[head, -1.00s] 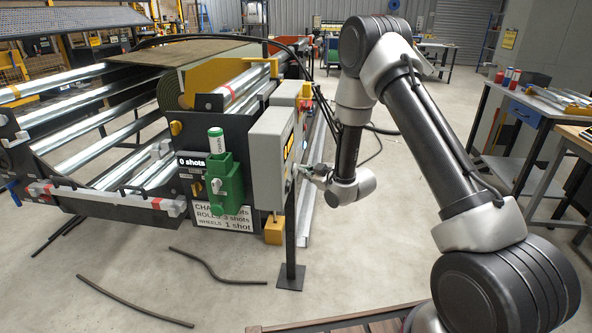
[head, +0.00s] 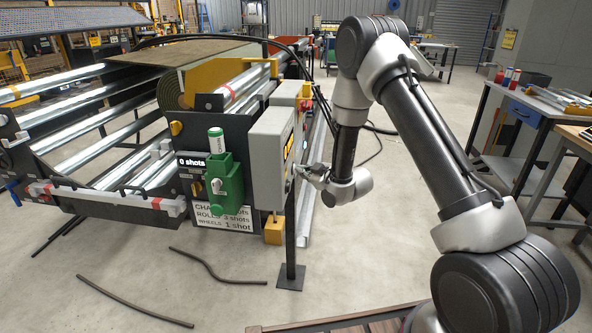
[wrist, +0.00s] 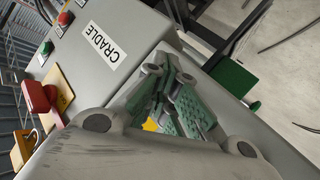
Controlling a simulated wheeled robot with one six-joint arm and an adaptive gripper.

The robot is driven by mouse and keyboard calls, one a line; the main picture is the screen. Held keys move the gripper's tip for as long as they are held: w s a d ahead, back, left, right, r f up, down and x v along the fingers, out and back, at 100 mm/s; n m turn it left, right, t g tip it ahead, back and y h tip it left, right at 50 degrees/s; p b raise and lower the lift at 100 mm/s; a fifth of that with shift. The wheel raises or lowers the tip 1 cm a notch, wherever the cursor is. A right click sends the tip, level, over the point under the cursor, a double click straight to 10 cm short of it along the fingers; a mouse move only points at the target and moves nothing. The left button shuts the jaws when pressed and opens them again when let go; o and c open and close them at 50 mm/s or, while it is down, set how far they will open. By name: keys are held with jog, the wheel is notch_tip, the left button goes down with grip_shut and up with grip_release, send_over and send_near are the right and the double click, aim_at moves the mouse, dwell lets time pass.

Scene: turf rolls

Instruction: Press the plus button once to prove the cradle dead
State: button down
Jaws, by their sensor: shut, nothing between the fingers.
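The grey control box (head: 268,160) stands on a post beside the cradle (head: 100,130). The wrist view shows its face (wrist: 110,85) with a CRADLE label (wrist: 101,42), a red button (wrist: 65,18), a green button (wrist: 46,48) and a red switch handle (wrist: 38,96) on a yellow plate. My gripper (head: 303,170) is shut and empty, close to the right-hand face of the box. It also shows in the wrist view (wrist: 168,85), in front of the box face. A bit of yellow shows beside the fingers. I cannot make out a plus button or tell whether the fingers touch the face.
A green holder (head: 225,180) with a marker-like cylinder is on the cradle's end plate, beside a "0 shots" display (head: 192,162). Dark hoses (head: 215,268) lie on the floor. A workbench (head: 530,110) stands at the right. Floor around the post is mostly clear.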

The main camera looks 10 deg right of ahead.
jog(key=shift+s+d, duration=0.3)
jog(key=shift+d, duration=0.45)
jog(key=shift+d, duration=0.1)
jog(key=shift+s+d, duration=0.25)
jog(key=shift+d, duration=0.5)
jog(key=shift+s+d, duration=0.25)
jog(key=shift+d, duration=0.55)
jog(key=shift+s+d, duration=0.25)
jog(key=shift+d, duration=0.5)
